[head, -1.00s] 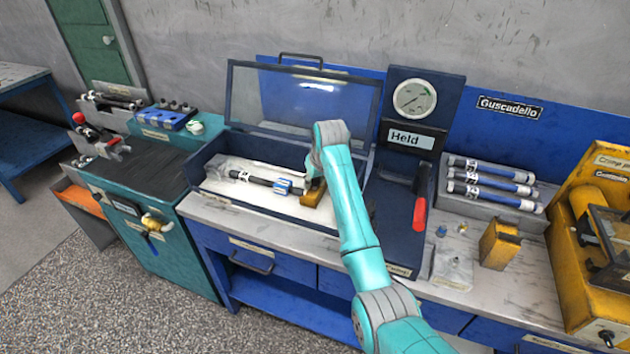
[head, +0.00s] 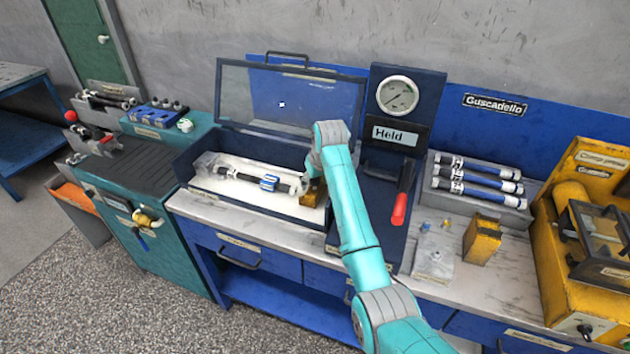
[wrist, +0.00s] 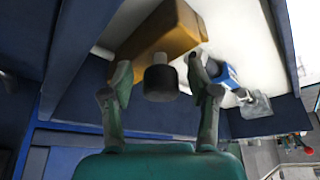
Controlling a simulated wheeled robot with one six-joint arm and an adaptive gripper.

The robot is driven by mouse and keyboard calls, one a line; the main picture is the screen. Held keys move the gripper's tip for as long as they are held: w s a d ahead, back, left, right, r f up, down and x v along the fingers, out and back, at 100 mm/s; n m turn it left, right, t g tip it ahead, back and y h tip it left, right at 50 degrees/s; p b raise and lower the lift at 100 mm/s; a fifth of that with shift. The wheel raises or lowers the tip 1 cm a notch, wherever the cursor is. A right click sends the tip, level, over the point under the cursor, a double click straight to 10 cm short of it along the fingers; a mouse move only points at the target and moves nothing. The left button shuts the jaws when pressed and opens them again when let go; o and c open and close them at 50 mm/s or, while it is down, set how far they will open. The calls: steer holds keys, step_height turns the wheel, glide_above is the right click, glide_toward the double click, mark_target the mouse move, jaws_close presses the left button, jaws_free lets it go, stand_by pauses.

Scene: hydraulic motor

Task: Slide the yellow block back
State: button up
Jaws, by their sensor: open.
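The yellow block (head: 312,196) sits at the right end of the open blue box (head: 262,209), mostly behind my arm in the head view. The wrist view shows the yellow block (wrist: 165,30) with a short black knob (wrist: 160,82) on its near side. My gripper (wrist: 160,76) is open, with one finger on each side of the black knob. I cannot tell whether either finger touches it. A dark hose with a blue fitting (head: 269,183) lies in the box, left of the block. The blue fitting (wrist: 223,75) also shows right of my gripper in the wrist view.
The clear lid (head: 285,100) stands raised behind the box. A gauge (head: 397,95), a "Held" sign (head: 394,134) and a red-handled lever (head: 399,209) stand to the right. Another yellow block (head: 482,241) and a hose rack (head: 478,182) are farther right on the bench.

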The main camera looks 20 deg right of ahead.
steer(key=v, duration=1.2)
steer(key=shift+d, duration=0.1)
steer(key=shift+c, duration=0.3)
